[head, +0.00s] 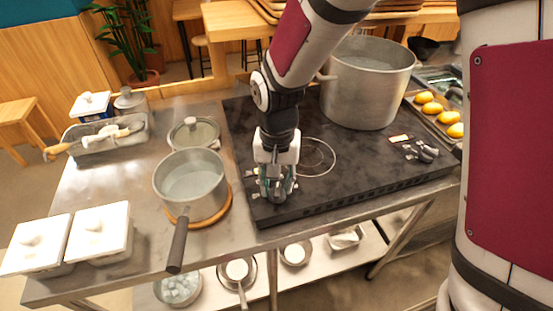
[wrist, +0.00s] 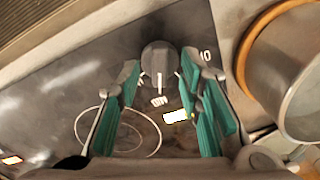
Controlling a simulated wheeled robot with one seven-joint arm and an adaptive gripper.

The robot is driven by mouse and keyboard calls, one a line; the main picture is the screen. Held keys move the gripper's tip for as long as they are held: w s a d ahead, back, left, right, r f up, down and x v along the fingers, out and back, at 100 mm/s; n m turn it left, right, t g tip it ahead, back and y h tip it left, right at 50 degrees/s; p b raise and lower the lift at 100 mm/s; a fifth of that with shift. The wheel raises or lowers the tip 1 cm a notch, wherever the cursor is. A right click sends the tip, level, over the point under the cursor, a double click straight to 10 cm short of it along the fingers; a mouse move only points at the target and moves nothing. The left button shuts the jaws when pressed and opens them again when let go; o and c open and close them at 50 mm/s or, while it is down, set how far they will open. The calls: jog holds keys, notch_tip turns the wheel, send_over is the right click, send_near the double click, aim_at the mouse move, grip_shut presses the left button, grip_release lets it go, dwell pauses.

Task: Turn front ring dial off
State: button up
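The dark round dial (wrist: 160,58) sits on the black cooktop, with a pale pointer line on its face, beside printed white marks. My gripper (wrist: 160,72) is open, its teal-padded fingers on either side of the dial's near part. I cannot tell whether the fingertips touch it. In the head view my gripper (head: 275,192) points down at the front left corner of the cooktop (head: 350,180) and hides the dial there. A thin ring marking (head: 318,157) lies just right of the gripper; this ring (wrist: 118,132) also shows in the wrist view.
A large metal pot (head: 367,85) stands at the back of the cooktop. A saucepan (head: 190,188) on an orange trivet stands close left of my gripper, its handle toward the front. Small dark items (head: 424,150) lie on the cooktop's right side.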

jog(key=shift+f, duration=0.45)
grip_shut()
